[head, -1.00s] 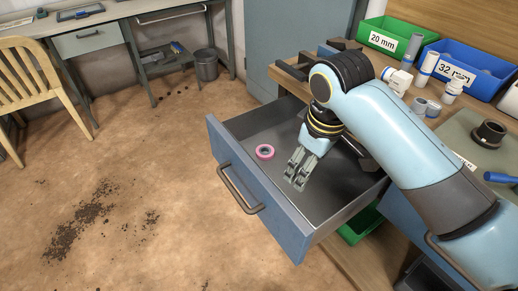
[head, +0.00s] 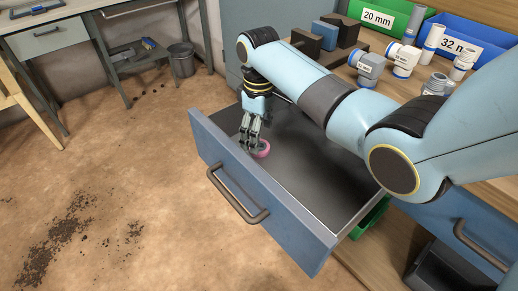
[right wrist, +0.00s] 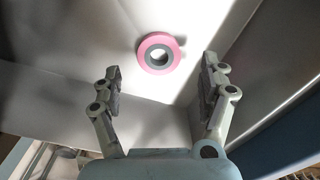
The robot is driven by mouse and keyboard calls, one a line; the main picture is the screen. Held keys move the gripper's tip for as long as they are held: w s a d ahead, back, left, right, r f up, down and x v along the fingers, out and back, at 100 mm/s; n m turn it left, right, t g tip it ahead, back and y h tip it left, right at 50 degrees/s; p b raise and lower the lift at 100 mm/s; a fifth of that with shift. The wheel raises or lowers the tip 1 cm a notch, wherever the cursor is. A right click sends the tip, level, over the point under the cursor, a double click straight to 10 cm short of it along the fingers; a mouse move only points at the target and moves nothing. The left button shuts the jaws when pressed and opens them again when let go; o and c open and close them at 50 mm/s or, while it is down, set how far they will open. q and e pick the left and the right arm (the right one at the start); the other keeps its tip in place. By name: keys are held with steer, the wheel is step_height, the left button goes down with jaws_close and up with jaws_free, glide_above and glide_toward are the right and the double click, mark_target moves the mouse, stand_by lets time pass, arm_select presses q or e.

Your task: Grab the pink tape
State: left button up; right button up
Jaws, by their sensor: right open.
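The pink tape (head: 263,150) is a small roll with a grey core. It lies in the open blue drawer (head: 262,195), near the drawer's left end in the head view. In the right wrist view the tape (right wrist: 159,54) lies flat on the drawer floor, ahead of the fingertips and between their lines. My right gripper (head: 249,146) reaches down into the drawer beside the tape and partly covers it in the head view. Its two fingers (right wrist: 161,82) are spread apart with nothing between them. My left gripper is in neither view.
The drawer walls stand close around the right gripper. A workbench on the right holds a green bin (head: 385,18), a blue bin (head: 470,42) and several pipe fittings (head: 370,68). A grey waste bin (head: 182,60) stands on the floor at the back.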

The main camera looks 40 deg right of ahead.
step_height(320, 180, down, 4)
steer(key=shift+r+b, duration=0.1)
steer(key=shift+b, duration=0.35)
steer(key=shift+c, duration=0.2)
steer(key=c, duration=0.9)
steer(key=shift+r, duration=0.1)
